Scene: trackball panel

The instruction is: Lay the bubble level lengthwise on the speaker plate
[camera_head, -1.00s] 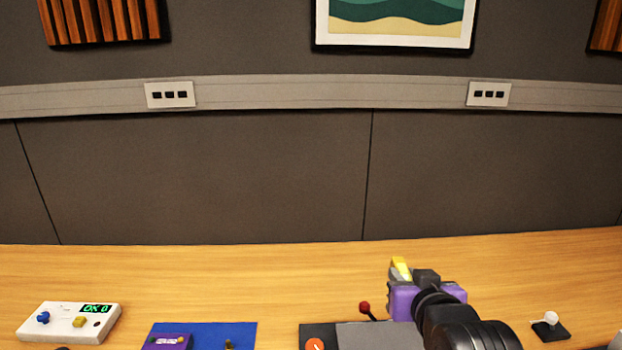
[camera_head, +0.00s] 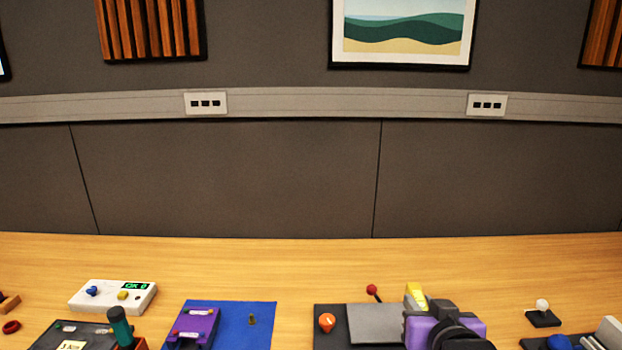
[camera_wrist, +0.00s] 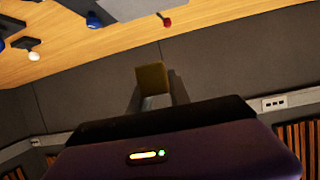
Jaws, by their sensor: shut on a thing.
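My gripper (camera_head: 416,302), with a purple body, is in the lower middle right of the head view. It is shut on the yellow bubble level (camera_head: 414,293), whose end sticks up past the jaws. In the wrist view the level (camera_wrist: 152,78) shows end-on as a dull yellow block between the fingers. A flat grey plate (camera_head: 375,322) on a dark panel lies just left of my gripper. A pale ribbed piece (camera_head: 605,338) is cut off at the lower right. I cannot tell which of these is the speaker plate.
An orange knob (camera_head: 327,323) and a red-knobbed lever (camera_head: 372,290) stand by the grey plate. A blue ball (camera_head: 559,342) and a white-knobbed switch (camera_head: 542,306) are at right. A blue mat (camera_head: 250,335) and white box (camera_head: 112,296) are at left. The back desk is clear.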

